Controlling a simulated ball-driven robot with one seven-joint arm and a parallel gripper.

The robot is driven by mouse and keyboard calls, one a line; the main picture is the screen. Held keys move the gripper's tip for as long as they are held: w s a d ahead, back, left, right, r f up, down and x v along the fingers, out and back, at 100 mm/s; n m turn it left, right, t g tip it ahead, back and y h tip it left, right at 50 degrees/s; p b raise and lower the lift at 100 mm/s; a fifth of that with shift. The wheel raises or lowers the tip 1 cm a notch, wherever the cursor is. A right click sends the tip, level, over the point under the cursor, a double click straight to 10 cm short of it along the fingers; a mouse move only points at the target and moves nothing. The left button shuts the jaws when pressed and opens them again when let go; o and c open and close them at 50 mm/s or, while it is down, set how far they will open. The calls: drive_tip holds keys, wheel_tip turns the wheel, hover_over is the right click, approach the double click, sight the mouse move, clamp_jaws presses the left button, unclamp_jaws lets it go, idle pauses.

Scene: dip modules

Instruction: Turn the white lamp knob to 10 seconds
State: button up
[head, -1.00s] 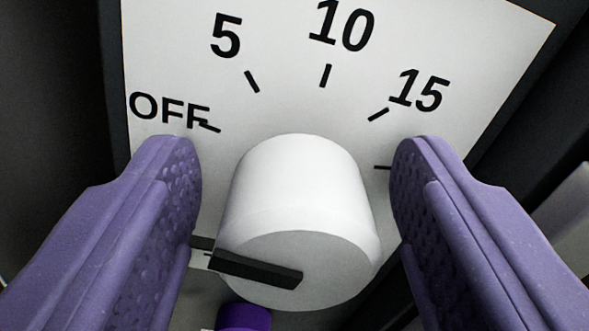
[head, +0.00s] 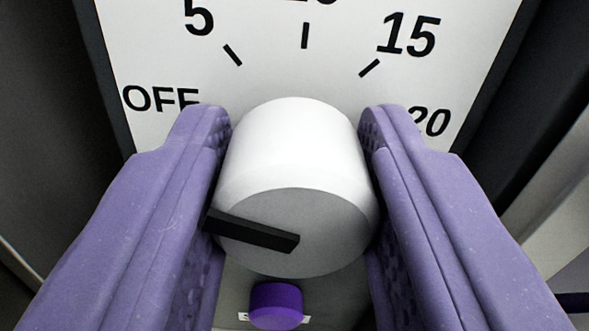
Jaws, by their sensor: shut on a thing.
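The white lamp knob (head: 295,160) is a round cylinder in the middle of the head view, standing out from a white dial plate (head: 270,75). Its black pointer bar (head: 255,231) points left and slightly up, toward the OFF side. The plate shows OFF, 5, 15 and 20 with black tick marks; the top number is cut off by the picture edge, with its tick (head: 305,36) above the knob. My gripper (head: 295,135) has its two purple fingers on the left and right of the knob and is shut on it. The fingers hide the OFF tick.
A small purple button or knob (head: 276,304) sits just below the white knob, between my fingers, with a partly hidden label behind it. Dark panel edges flank the plate on both sides.

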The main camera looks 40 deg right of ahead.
drive_tip(key=m+b, duration=0.3)
drive_tip(key=b, duration=0.1)
drive_tip(key=shift+d+m, duration=0.1)
drive_tip(key=shift+m, duration=0.2)
drive_tip(key=m+b, duration=0.3)
drive_tip(key=shift+s+m, duration=0.1)
drive_tip(key=shift+m, duration=0.2)
drive_tip(key=m+b, duration=0.3)
drive_tip(key=shift+d+m, duration=0.1)
drive_tip(key=shift+m, duration=0.2)
drive_tip(key=shift+r+m+b, duration=0.1)
drive_tip(key=shift+m+b, duration=0.85)
drive_tip(key=shift+m, duration=0.45)
drive_tip(key=o, duration=1)
drive_tip(key=shift+s+d, duration=0.1)
drive_tip(key=shift+o, duration=0.2)
